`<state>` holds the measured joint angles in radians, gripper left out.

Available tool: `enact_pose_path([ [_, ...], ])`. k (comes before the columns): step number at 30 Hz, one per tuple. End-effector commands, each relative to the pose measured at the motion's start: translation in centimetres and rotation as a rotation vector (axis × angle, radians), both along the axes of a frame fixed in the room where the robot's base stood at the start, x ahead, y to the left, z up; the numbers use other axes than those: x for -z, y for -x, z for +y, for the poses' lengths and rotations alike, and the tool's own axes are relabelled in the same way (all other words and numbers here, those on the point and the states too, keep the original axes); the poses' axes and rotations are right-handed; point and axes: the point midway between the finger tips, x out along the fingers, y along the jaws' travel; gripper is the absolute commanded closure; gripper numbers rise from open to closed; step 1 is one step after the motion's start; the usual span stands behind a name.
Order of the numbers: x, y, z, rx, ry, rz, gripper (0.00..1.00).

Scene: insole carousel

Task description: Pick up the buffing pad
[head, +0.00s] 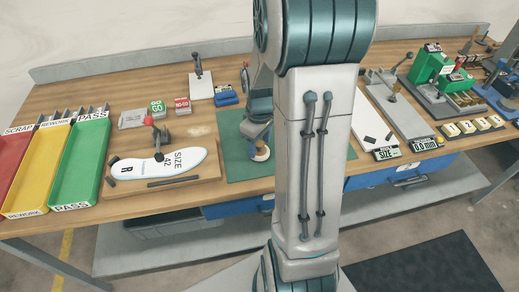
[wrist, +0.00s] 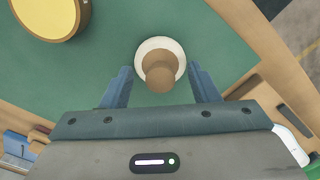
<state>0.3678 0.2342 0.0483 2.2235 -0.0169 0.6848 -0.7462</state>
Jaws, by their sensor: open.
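The buffing pad (wrist: 143,50) appears to be the round white disc with a brown knob handle (wrist: 160,72), lying on the green mat (wrist: 105,60) in the wrist view. My gripper (wrist: 160,82) is open, with one blue finger to each side of the knob. The knob stands between the fingers and looks apart from both. In the head view the white pad (head: 262,154) shows just below my gripper (head: 257,140), and my arm hides part of the mat around it.
In the head view, an insole board (head: 200,182) with a clamp and coloured trays (head: 75,165) stand left. Gauges and green fixtures (head: 430,65) stand right.

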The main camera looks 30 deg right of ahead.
Motion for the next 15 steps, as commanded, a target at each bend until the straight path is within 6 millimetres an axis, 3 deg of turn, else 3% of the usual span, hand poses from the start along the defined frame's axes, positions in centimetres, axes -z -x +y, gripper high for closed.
enact_pose_path([
  [8,0.51,-0.02,0.01,0.0,0.0,-0.001,0.45],
  [14,0.5,-0.01,0.0,0.0,0.001,0.0,0.95],
  [15,0.51,0.0,0.0,0.0,0.0,0.0,0.96],
])
